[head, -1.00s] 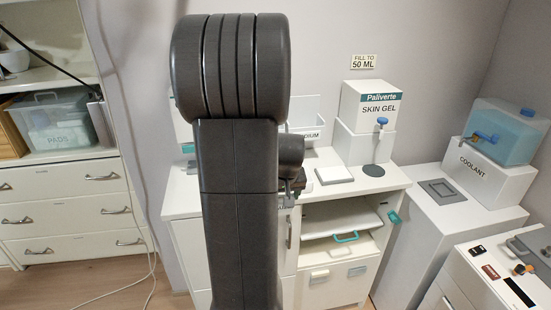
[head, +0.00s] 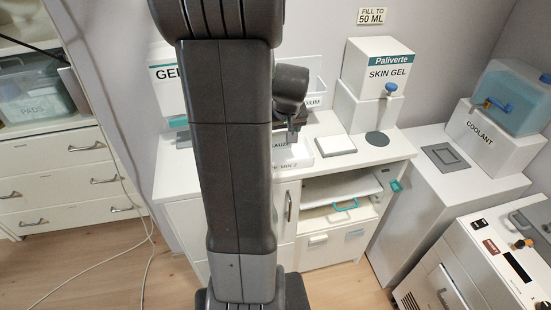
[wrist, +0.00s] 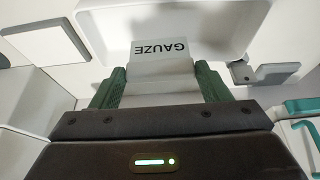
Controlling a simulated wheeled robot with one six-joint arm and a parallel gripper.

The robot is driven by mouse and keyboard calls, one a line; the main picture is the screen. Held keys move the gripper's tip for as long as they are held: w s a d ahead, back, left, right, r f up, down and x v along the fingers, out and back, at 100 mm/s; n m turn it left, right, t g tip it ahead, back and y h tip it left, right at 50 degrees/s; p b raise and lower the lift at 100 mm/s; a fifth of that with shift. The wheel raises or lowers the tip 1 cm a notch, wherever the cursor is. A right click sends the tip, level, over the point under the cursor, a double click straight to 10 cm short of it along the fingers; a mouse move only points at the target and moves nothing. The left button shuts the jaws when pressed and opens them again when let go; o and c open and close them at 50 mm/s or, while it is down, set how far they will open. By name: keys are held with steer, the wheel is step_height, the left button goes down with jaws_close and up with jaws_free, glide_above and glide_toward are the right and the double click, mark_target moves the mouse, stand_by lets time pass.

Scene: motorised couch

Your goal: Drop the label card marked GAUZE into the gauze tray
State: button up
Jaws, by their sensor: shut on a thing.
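A white card (wrist: 160,55) with the word GAUZE upside down stands upright between the green fingers of my gripper (wrist: 160,80) in the wrist view. The gripper is shut on it. Beyond the card, a white open tray (wrist: 245,35) with raised walls fills the top of the wrist view; no label on it shows there. In the head view, my arm hides most of the gripper. Part of a label ending in AUZE (head: 279,146) shows beside my arm, above a white front marked MIN 2 (head: 287,165); I cannot tell whether it is the card or a tray label.
A square white pad (head: 335,146) and grey disc (head: 377,138) lie on the counter, near the SKIN GEL box (head: 388,68). The COOLANT stand (head: 490,140) is at right. Floor in front is clear.

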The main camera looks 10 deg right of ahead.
step_height(320, 180, down, 3)
steer(key=shift+f+b, duration=0.15)
steer(key=shift+b, duration=0.7)
steer(key=o, duration=1)
steer(key=v, duration=1.4)
steer(key=shift+f, duration=0.1)
